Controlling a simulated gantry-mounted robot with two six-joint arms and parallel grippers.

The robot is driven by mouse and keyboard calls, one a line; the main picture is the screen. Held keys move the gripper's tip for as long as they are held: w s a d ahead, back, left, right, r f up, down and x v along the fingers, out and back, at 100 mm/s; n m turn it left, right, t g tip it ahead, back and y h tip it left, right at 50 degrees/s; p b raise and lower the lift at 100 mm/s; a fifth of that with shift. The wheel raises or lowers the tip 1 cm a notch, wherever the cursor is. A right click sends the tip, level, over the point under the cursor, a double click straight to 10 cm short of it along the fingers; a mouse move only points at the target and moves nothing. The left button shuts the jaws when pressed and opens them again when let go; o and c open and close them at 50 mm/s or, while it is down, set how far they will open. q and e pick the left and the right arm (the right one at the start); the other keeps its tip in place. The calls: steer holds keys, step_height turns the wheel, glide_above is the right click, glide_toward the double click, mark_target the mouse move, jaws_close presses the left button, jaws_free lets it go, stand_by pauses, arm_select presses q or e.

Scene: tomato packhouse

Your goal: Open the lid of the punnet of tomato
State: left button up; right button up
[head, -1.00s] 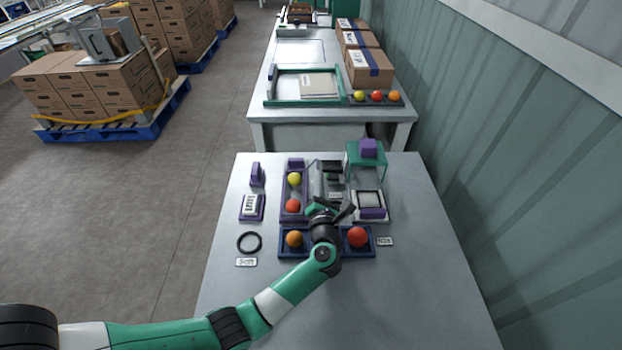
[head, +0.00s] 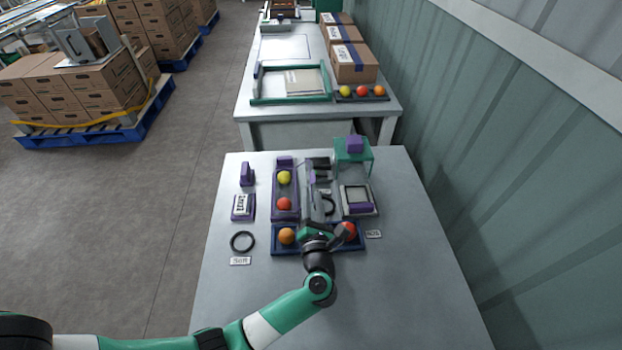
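A long purple-rimmed punnet (head: 276,190) holds a yellow tomato (head: 284,178) and a red tomato (head: 284,204) on the near table. A grey see-through panel (head: 311,190), which looks like its lid, stands along its right side; whether they join is unclear. My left gripper (head: 328,236) is at the near end of this panel, above a blue tray (head: 275,250). Its dark fingers look spread apart, and I see nothing held between them. Contact with the panel cannot be made out. My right gripper is out of view.
The blue tray holds an orange tomato (head: 287,236) and a red tomato (head: 347,231), partly covered by my gripper. A black ring (head: 243,241) lies left. A framed purple device (head: 375,200) and green stand (head: 367,157) are right. The table's front right is clear.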

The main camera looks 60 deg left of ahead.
arm_select(q)
steer(key=v, duration=0.4)
steer(key=shift+s+d, duration=0.15)
steer(key=shift+d, duration=0.1)
